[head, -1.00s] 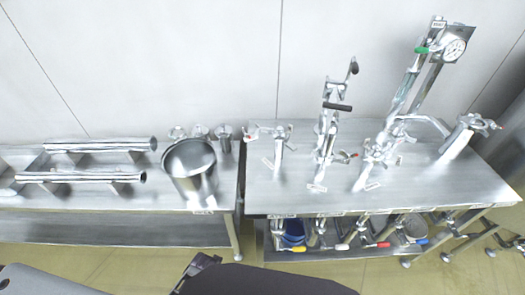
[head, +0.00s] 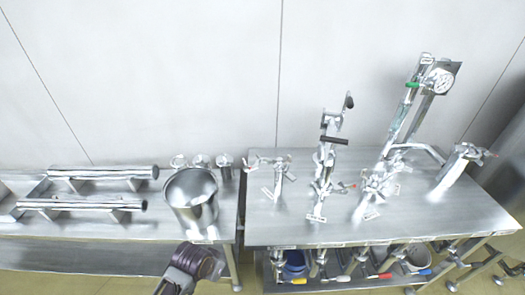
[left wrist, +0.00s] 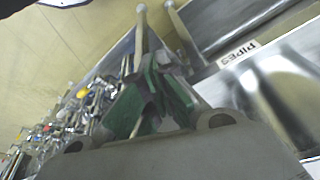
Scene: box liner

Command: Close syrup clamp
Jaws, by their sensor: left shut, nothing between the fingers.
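Several metal fittings with clamps stand on the right steel table. They include a short one (head: 279,177) at the left, a tall one (head: 320,185) with a black handle, one (head: 376,185) beside the gauge column, and one (head: 457,165) at the right end. Their labels are too small to read, so I cannot tell which is the syrup clamp or whether it is open. My left gripper, with green finger pads, shows in the left wrist view (left wrist: 152,92). It is shut and empty, in front of the tables. My right gripper is out of view.
A steel bucket (head: 191,205) and pipes on a rack (head: 85,204) stand on the left table. A pressure gauge (head: 443,82) tops the column. Coloured-handled valves (head: 368,275) fill the lower shelf. A "PIPES" label (left wrist: 238,54) marks a table edge.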

